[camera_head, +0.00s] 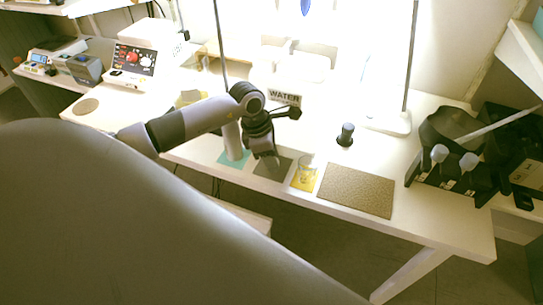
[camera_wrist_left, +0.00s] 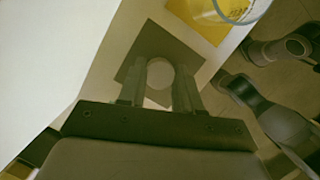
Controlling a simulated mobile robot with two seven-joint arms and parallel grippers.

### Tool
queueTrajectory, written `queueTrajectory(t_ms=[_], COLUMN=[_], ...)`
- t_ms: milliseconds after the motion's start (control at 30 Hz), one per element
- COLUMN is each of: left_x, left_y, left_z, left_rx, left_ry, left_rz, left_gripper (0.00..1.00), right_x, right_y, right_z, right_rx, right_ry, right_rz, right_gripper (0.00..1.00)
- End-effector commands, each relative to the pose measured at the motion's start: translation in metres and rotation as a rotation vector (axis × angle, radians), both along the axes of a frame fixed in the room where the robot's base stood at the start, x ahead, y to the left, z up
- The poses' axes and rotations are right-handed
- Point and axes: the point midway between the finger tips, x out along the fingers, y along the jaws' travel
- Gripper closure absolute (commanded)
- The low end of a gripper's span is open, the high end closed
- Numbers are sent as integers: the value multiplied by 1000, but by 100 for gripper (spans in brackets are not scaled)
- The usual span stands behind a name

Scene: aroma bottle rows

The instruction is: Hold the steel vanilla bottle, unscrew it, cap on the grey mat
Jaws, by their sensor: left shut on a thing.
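My left gripper (camera_head: 276,161) is low over the small grey mat (camera_head: 262,171) at the table's front edge. In the left wrist view its fingers (camera_wrist_left: 159,92) are closed around a pale round thing (camera_wrist_left: 159,76), seen end-on above the grey mat (camera_wrist_left: 150,42). I cannot tell whether it is a cap alone or has a bottle under it. A pale cylinder (camera_head: 233,141) stands on a teal mat (camera_head: 226,159), partly behind my left arm. A dark bottle-like thing (camera_head: 346,135) stands further right. No vanilla label is readable. My right gripper is not identifiable.
A clear glass (camera_head: 307,170) stands on a yellow mat (camera_head: 303,184) just right of the grey mat. A brown textured mat (camera_head: 357,191) lies further right. A black rack (camera_head: 450,178) fills the right end. A WATER sign (camera_head: 285,97) stands behind my gripper.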

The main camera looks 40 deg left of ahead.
Motion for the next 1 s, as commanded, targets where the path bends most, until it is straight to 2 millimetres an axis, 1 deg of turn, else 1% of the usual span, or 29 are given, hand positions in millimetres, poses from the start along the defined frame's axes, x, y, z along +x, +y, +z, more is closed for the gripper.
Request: queueTrajectory(t_ms=[133, 167, 200, 233, 500, 633, 1000], left_x=[0, 0, 0, 0, 0, 0, -9], left_y=[0, 0, 0, 0, 0, 1, 14], left_z=[-4, -4, -3, -3, -2, 4, 60], left_rx=[0, 0, 0, 0, -1, 0, 0], left_ry=[0, 0, 0, 0, 1, 0, -2], left_rz=[0, 0, 1, 1, 1, 0, 1], left_gripper=[98, 63, 50, 41, 41, 41, 41], right_x=[0, 0, 0, 0, 0, 0, 0], right_y=[0, 0, 0, 0, 0, 0, 0], right_z=[-4, -4, -3, -3, -3, 1, -2], right_rx=[-1, 0, 0, 0, -1, -1, -2], right_ry=[0, 1, 1, 1, 2, 1, 1], right_rz=[1, 1, 1, 1, 2, 2, 3], right_gripper=[21, 21, 21, 21, 21, 21, 21])
